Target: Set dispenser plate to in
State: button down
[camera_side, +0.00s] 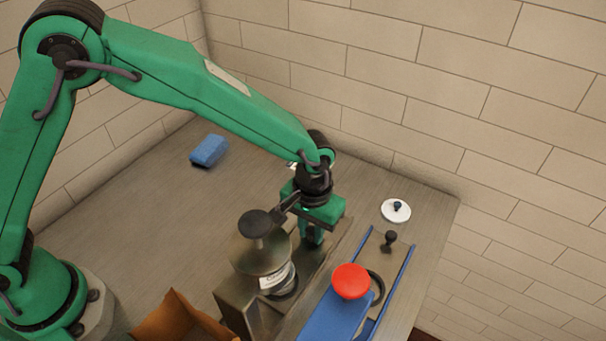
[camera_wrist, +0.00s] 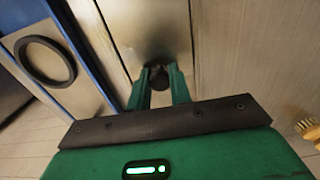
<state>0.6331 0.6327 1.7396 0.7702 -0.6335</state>
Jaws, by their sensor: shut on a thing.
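The metal dispenser (camera_side: 262,262), with a dark knob on top and a white label, stands at the front centre in the side view. My gripper (camera_side: 314,240) points down just behind and right of it. In the wrist view my gripper (camera_wrist: 160,88) is shut on a dark round knob (camera_wrist: 159,77). The knob sits at the end of a flat metal strip (camera_wrist: 150,30), which looks like the dispenser plate. In the side view my gripper hides the knob, and how far the plate is in cannot be told.
Right of the dispenser are blue rails (camera_side: 405,272), a black knob (camera_side: 390,241), a red knob (camera_side: 351,281) and a black ring (camera_wrist: 45,61). A white lid (camera_side: 396,211), blue sponge (camera_side: 209,150), brown open box (camera_side: 180,320) and brush (camera_wrist: 309,127) lie around.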

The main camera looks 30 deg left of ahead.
jog(key=c, duration=1.3)
grip_release()
jog(key=shift+r, duration=3.95)
